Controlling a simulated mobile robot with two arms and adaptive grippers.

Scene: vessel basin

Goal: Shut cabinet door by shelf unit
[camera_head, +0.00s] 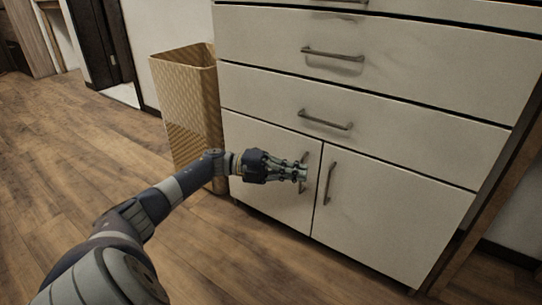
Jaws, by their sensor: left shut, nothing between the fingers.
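A white cabinet (375,92) with drawers above and two doors below fills the right of the head view. The left door (262,141) and the right door (395,205) both look flush with the front, their edges meeting at a narrow dark seam. The right door's upright handle (329,184) is in plain view. The left door's handle (304,158) is partly hidden by my left gripper. My left gripper (304,173) is shut and empty, in front of the left door by its handle; I cannot tell whether it touches. My right gripper is out of view.
A tan woven basket (190,112) stands against the cabinet's left side, behind my left forearm. Wooden floor (70,165) lies open on the left. A dark doorway (95,40) and wall are at the back left.

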